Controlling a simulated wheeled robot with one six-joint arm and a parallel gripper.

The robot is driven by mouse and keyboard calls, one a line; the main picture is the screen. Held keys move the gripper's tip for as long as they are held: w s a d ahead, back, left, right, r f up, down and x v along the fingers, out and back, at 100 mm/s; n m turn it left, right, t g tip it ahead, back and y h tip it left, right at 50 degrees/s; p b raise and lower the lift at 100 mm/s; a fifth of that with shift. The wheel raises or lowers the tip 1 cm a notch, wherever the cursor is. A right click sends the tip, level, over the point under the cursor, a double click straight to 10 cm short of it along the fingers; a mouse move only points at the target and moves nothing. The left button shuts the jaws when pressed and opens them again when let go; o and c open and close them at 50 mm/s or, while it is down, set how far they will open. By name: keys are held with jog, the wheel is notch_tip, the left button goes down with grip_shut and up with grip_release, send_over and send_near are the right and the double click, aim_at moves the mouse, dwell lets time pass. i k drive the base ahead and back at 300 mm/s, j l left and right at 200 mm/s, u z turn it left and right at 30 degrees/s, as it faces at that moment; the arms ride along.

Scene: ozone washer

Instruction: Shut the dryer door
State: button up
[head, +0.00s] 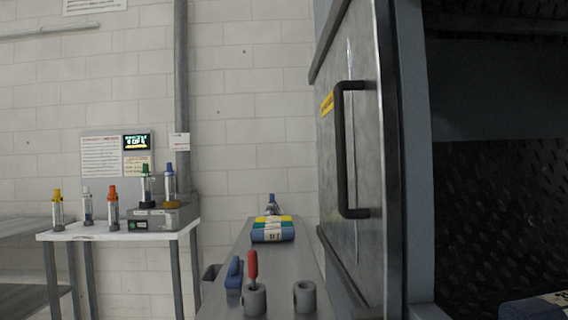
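The dryer door (368,190) is a grey metal panel right of centre in the head view, seen at a steep slant. Its face with the handle is turned to the left. A black upright bar handle (343,150) and a yellow label (327,103) are on that face. Right of the door, a dark opening (495,190) with studded metal inside is uncovered, so the door appears open. My gripper is not in view, and nothing is seen touching the handle.
A narrow grey bench (275,276) left of the door holds folded cloths (272,230), a red-handled tool (252,266), a blue item (234,275) and grey cylinders (304,296). A white table (120,230) with several coloured bottles stands at the left wall.

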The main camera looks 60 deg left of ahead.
aim_at(357, 130)
jog(key=u, duration=1.25)
